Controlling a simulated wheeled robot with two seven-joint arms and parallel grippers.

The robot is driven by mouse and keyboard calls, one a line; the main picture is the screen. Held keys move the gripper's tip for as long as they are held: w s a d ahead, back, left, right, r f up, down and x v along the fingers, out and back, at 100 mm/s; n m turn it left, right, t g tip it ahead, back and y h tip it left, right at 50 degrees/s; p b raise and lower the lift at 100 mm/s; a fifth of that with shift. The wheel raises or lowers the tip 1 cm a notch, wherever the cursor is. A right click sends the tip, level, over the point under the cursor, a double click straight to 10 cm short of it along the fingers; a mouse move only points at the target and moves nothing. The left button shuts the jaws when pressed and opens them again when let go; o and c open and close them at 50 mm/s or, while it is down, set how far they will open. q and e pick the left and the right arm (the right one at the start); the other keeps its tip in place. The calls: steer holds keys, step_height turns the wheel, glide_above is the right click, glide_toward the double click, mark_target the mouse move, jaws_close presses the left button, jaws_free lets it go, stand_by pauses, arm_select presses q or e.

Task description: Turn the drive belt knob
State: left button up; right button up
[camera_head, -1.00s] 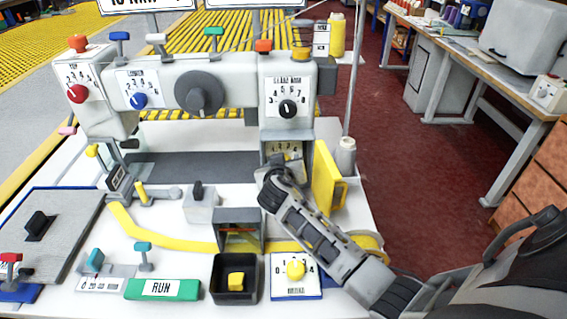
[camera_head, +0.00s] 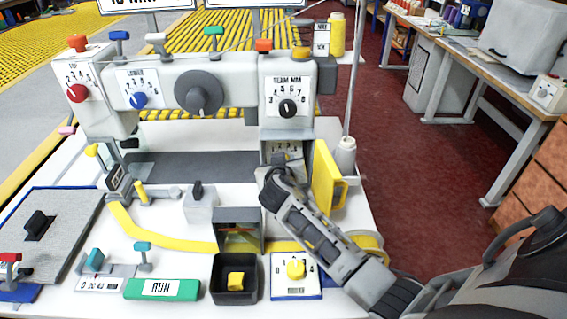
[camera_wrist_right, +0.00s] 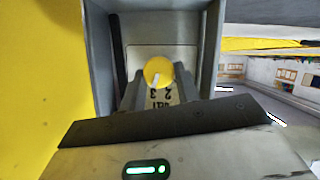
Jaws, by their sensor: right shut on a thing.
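The drive belt knob is a round yellow knob (camera_wrist_right: 158,70) with a white pointer, on a white numbered plate inside a grey recess in the right wrist view. Lettering that looks like "BELT" shows below it. My right gripper (camera_wrist_right: 158,84) reaches into the recess, with its fingers on either side of the knob and shut on it. In the head view my right gripper (camera_head: 284,168) is at the recess under the seam dial (camera_head: 287,108), and the knob is hidden there. My left gripper is not in view.
An open yellow door (camera_head: 325,178) stands just right of the recess. A thread stand with a cone (camera_head: 345,150) is beyond it. Below are a yellow dial on a white plate (camera_head: 296,269), a black box (camera_head: 235,281) and a green RUN bar (camera_head: 162,289).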

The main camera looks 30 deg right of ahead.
steer(key=shift+f, duration=0.1)
stand_by(1.5)
steer(key=o, duration=1)
steer(key=shift+c, duration=0.2)
steer(key=b+v, duration=0.1)
steer(key=v, duration=1.1)
steer(key=shift+s+d, duration=0.15)
steer(key=shift+s, duration=0.05)
